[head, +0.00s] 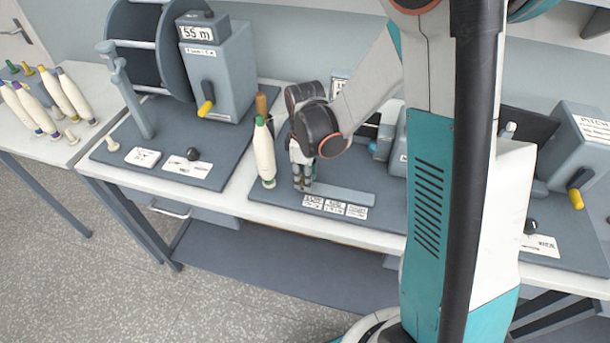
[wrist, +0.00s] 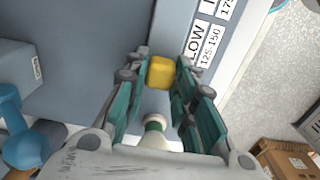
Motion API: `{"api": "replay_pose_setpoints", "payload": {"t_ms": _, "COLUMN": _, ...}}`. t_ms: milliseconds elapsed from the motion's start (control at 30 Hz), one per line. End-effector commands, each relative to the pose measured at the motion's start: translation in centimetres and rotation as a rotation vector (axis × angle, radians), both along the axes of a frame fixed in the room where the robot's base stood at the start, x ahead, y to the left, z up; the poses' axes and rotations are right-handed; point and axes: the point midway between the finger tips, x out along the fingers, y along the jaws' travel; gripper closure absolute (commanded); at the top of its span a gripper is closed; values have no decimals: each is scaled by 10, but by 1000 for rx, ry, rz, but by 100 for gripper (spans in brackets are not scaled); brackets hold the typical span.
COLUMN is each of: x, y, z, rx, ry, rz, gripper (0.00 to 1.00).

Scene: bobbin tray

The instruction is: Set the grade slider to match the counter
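The slider's yellow knob (wrist: 160,72) shows in the wrist view between my gripper's green fingertips (wrist: 161,70). The fingers flank it closely; whether they press on it cannot be told. In the head view my gripper (head: 302,186) points down at the left end of a pale grey slider strip (head: 345,196), and hides the knob. Three white grade cards (head: 334,207) lie in front of the strip. In the wrist view one card (wrist: 205,45) reads "LOW 125-150". A display (head: 340,85) behind my arm is mostly hidden and its number cannot be read.
A white bobbin with a green tip (head: 264,153) stands close left of my gripper. A grey winder box (head: 216,68) shows "55 m". A pitch machine (head: 580,150) stands at right.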

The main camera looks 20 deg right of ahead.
Motion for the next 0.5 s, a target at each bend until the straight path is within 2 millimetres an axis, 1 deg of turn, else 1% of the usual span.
{"api": "replay_pose_setpoints", "payload": {"t_ms": 167, "x": -1, "y": -1, "z": 0, "rx": 0, "ry": 0, "rz": 0, "gripper": 100}}
{"api": "replay_pose_setpoints", "payload": {"t_ms": 267, "x": -5, "y": -8, "z": 0, "rx": 0, "ry": 0, "rz": -2, "gripper": 100}}
{"api": "replay_pose_setpoints", "payload": {"t_ms": 400, "x": -17, "y": -24, "z": -1, "rx": 0, "ry": 0, "rz": -3, "gripper": 100}}
{"api": "replay_pose_setpoints", "payload": {"t_ms": 500, "x": -21, "y": -28, "z": 0, "rx": 0, "ry": 0, "rz": -1, "gripper": 100}}
